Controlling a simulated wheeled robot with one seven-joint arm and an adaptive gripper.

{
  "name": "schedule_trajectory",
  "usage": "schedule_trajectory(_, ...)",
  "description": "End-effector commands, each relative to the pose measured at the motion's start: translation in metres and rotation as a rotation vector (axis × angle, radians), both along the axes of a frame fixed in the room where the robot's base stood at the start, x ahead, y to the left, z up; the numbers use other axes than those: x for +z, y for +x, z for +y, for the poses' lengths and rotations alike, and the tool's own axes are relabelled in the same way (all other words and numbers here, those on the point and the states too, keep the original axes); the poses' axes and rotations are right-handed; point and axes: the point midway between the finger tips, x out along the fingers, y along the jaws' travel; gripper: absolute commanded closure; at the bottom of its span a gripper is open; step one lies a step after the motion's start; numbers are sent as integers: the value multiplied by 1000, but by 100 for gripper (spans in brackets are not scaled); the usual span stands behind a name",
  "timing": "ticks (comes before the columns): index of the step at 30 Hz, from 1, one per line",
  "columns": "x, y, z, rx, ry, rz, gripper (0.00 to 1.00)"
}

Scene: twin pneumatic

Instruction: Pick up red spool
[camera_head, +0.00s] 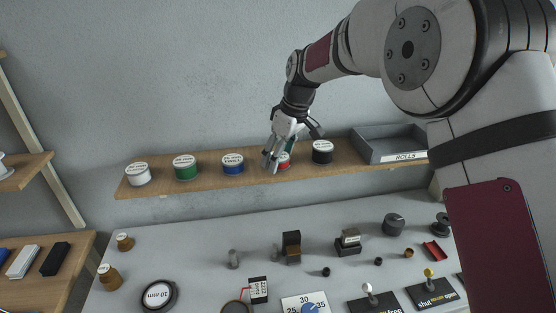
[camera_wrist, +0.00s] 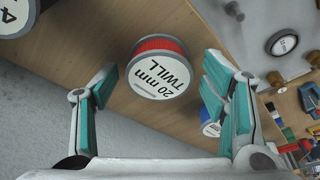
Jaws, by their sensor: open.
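The red spool (camera_head: 284,160) stands on the wooden shelf (camera_head: 210,177), partly hidden by my gripper in the head view. In the wrist view the red spool (camera_wrist: 159,68) has a white top reading "20 mm TWILL" and lies ahead of the gap between the fingers. My gripper (camera_head: 280,157) is at the spool in the head view. In the wrist view my gripper (camera_wrist: 160,95) is open, with teal finger pads at left and right and nothing between them. Whether a finger touches the spool cannot be told.
A black spool (camera_head: 322,152) stands right of the red one and a blue spool (camera_head: 233,163) left. Green (camera_head: 186,168) and white (camera_head: 138,174) spools are further left. A grey bin (camera_head: 375,152) labelled "ROLLS" sits at the shelf's right. A cluttered grey table (camera_head: 200,235) lies below.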

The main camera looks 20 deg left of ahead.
Motion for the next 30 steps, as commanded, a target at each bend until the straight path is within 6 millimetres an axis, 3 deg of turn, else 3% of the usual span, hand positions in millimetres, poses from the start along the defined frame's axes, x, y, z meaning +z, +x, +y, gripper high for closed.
schedule_trajectory(4, 0, 0, 0, 0, 0, 0, 33)
schedule_trajectory(11, 0, 0, 0, -1, 0, 0, 84)
schedule_trajectory(22, 3, 1, 0, 0, 2, -2, 84)
schedule_trajectory(30, 26, 3, 0, -1, 3, -3, 84)
